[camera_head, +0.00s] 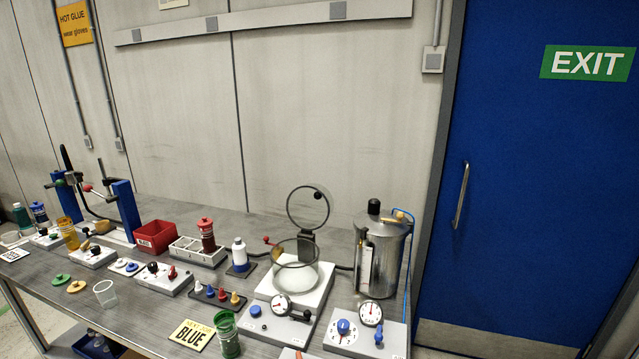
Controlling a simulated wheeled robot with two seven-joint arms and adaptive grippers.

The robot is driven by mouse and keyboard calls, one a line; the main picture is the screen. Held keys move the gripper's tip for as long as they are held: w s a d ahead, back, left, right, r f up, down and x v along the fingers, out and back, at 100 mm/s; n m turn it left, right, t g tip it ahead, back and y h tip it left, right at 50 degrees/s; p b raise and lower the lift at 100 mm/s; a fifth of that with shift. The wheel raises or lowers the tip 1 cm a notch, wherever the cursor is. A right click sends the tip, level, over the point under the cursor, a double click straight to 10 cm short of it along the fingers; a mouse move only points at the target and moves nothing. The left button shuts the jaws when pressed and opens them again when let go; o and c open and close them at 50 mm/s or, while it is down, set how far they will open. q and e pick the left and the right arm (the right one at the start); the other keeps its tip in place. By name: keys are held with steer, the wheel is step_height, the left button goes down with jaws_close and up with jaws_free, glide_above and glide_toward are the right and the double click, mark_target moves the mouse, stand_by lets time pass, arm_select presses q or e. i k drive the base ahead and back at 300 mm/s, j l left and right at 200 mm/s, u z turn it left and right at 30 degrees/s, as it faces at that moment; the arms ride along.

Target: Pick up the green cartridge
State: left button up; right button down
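A red cartridge (207,236) stands in a grey rack (186,251), and an amber one (68,234) stands at the left. Neither of my grippers is in view.
Right of the green cartridge are a gauge panel (270,328), a glass chamber (296,268) and a steel tank (381,262). A tray of coloured cones (218,297) lies behind it. A clear cup (105,294) and green and yellow lids (61,280) lie to its left.

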mark_target(225, 321)
steer(key=k+l+u, duration=0.15)
steer(key=l, duration=0.2)
steer(key=k+l+u, duration=0.15)
steer(key=l, duration=0.15)
steer(key=k+l+u, duration=0.25)
steer(key=l, duration=0.25)
steer(key=l+u, duration=0.15)
steer(key=l, duration=0.3)
steer(key=k+l+u, duration=0.15)
steer(key=l, duration=0.25)
steer(key=i+l+u, duration=0.1)
steer(key=l+u, duration=0.15)
steer(key=l, duration=0.3)
steer(key=l+u, duration=0.2)
steer(key=l, duration=0.4)
steer(key=i+l+u, duration=0.1)
steer(key=l, duration=0.2)
steer(key=i+l+u, duration=0.15)
steer(key=l, duration=0.2)
steer(key=l+u, duration=0.1)
steer(key=l, duration=0.25)
steer(key=i+l+u, duration=0.2)
steer(key=l, duration=0.3)
steer(key=i+l+u, duration=0.2)
steer(key=l, duration=0.35)
steer(key=l+u, duration=0.15)
steer(key=l, duration=0.4)
steer(key=i+l+u, duration=0.2)
steer(key=l, duration=0.4)
steer(key=k+j, duration=0.05)
